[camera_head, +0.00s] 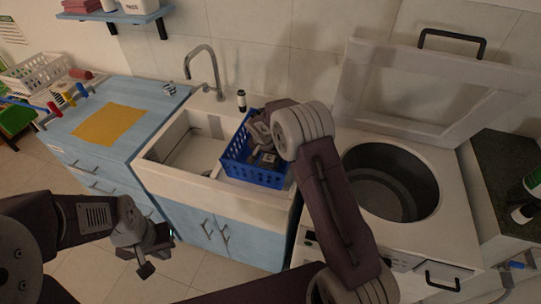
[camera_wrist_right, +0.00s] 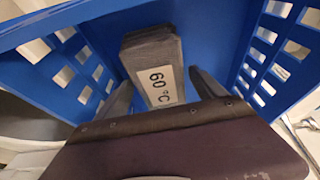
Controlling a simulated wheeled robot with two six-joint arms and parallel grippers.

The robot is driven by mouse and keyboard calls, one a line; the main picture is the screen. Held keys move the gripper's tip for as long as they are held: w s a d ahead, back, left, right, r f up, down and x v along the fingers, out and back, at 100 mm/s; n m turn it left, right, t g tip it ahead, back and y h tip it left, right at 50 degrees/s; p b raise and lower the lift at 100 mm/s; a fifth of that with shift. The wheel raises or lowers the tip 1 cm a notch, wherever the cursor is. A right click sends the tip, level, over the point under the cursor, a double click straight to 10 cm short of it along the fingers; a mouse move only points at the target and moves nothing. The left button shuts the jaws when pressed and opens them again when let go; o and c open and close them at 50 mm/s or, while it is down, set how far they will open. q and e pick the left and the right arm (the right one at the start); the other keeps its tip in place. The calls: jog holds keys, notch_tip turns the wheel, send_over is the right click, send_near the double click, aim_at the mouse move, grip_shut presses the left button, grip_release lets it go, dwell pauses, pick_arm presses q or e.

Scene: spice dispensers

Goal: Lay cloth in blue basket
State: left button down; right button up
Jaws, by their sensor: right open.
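The blue basket (camera_head: 240,171) sits over the right part of the sink; its blue walls also fill the right wrist view (camera_wrist_right: 212,35). A grey folded cloth (camera_wrist_right: 152,50) with a "60 °C" label lies inside it. My right gripper (camera_head: 266,152) reaches down into the basket. In the right wrist view its fingers (camera_wrist_right: 163,92) are apart, one on each side of the cloth; I cannot tell whether they touch it. My right arm hides part of the basket in the head view. My left gripper (camera_head: 148,258) hangs low in front of the cabinets, away from the basket; its jaw opening is unclear.
A faucet (camera_head: 212,75) and a small bottle (camera_head: 241,100) stand behind the sink. A yellow mat (camera_head: 109,124) lies on the blue counter. An open-lidded washer (camera_head: 388,182) stands right of the basket. The left sink bowl (camera_head: 190,150) looks clear.

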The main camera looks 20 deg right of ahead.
jog(key=v, duration=1.1)
jog(key=shift+s+r, duration=0.15)
jog(key=shift+r, duration=0.2)
jog(key=shift+a, duration=0.1)
